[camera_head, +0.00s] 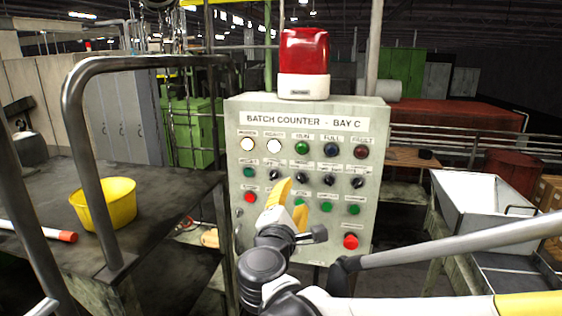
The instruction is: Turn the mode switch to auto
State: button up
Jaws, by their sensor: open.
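The grey control panel (236,130) stands in the middle, headed "BATCH COUNTER - BAY C". Its second row holds several black rotary knobs, among them one at the left (273,175) and one at the right (357,182). Their small labels are too blurred to read, so I cannot tell which is the mode switch or where it points. My gripper (296,200) has yellow fingers and is open, in front of the panel's lower middle. It covers part of the lower button row. I cannot tell whether it touches the panel.
Lamps sit in the panel's top row, with a red beacon (304,60) above. Green and red buttons (351,241) lie lower down. A dark table with a yellow bucket (105,203) and a metal rail (75,120) are at left. A metal hopper (485,200) stands at right.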

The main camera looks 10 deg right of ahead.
aim_at(301, 180)
jog(key=x, duration=1)
jog(key=shift+w+d, duration=0.2)
jog(key=shift+w, duration=0.1)
grip_shut()
